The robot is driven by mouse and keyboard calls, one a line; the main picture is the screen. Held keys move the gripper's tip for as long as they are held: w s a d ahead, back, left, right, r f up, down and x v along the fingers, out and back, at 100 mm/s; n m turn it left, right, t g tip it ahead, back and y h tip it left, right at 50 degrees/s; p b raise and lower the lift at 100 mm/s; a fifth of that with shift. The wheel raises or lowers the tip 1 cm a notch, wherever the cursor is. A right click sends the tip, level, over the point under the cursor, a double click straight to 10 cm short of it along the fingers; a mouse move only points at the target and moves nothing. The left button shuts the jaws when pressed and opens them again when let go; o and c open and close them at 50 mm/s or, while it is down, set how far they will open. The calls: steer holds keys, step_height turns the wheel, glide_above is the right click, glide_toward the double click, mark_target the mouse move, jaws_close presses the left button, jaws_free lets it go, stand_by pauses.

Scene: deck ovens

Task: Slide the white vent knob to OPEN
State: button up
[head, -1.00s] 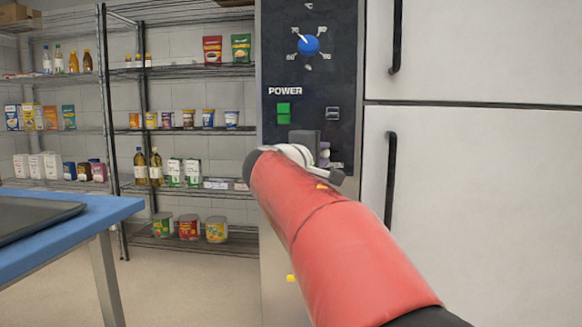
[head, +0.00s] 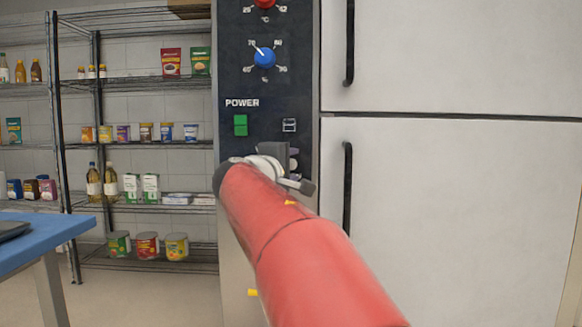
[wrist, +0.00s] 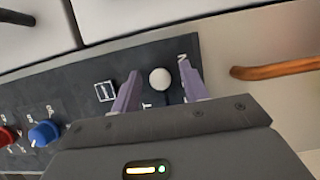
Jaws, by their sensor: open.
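The white vent knob (wrist: 160,78) is a small round ball on the dark control panel, in the middle of the wrist view. My gripper (wrist: 159,88) is open, with one purple finger on each side of the knob. Gaps show between the knob and both fingers; I cannot tell how deep the fingers reach around it. Parts of printed letters show beside the knob, but the full labels are hidden.
The panel also carries the green switch (head: 240,125), a blue dial (head: 264,57) and a red dial (head: 265,3). A black door handle (head: 347,190) is close on the right. An orange-brown bar (wrist: 275,71) shows at the wrist view's right. A blue table (head: 45,238) stands left.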

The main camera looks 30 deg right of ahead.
steer(key=v, duration=0.7)
steer(key=shift+s+a+b, duration=0.2)
steer(key=shift+b, duration=0.25)
steer(key=s+a+f+m+g+y+p, duration=0.1)
steer(key=s+a+f+y, duration=0.4)
steer(key=f, duration=0.5)
steer(key=s+a+f+m+g+y+p, duration=0.1)
steer(key=s+a+f+m+y+p, duration=0.1)
steer(key=s+a+f+y, duration=0.3)
steer(key=s+a+f+m+g+y+p, duration=0.1)
steer(key=s+a+f+y, duration=0.4)
steer(key=s+f, duration=0.7)
step_height(320, 180, down, 4)
steer(key=a+m+g, duration=0.1)
steer(key=a+m, duration=0.1)
steer(key=shift+a+f+m+p, duration=0.15)
steer(key=shift+f+m+p, duration=0.05)
steer(key=shift+m+p, duration=0.15)
stand_by(0.6)
